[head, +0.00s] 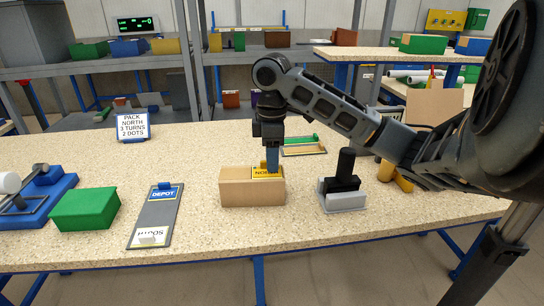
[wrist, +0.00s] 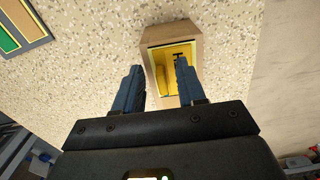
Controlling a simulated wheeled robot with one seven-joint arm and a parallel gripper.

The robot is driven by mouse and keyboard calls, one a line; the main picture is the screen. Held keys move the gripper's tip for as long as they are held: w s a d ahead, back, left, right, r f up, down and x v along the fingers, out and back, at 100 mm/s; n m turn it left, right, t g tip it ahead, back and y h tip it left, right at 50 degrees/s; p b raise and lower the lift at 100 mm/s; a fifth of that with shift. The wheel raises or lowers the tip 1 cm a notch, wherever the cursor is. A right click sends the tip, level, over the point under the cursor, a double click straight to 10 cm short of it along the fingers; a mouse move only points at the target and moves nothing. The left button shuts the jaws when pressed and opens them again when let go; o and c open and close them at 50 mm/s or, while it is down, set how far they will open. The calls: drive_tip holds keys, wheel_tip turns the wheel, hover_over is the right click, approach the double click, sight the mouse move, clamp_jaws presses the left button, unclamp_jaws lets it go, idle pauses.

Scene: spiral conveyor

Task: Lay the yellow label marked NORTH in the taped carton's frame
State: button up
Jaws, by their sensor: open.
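The brown carton (head: 240,192) stands near the front middle of the table. The yellow label (head: 262,176), with its printed word partly hidden, lies on the carton's top toward the right. In the wrist view, the label (wrist: 172,78) shows inside the pale frame on the carton (wrist: 196,38), and a finger covers part of it. Whether it lies fully flat in the frame cannot be told. My gripper (head: 270,163) points down just over the label. In the wrist view, its blue fingers (wrist: 155,76) are apart, one left of the label and one over its right side.
A grey strip (head: 145,222) with DEPOT and white labels and a green box (head: 85,209) stand left. A black-handled stamp (head: 345,172) on a grey block stands close right. A sign (head: 132,125) and a green-and-tan tray (head: 303,146) are behind. Table between is clear.

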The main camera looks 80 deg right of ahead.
drive_tip(key=shift+r, duration=3.9)
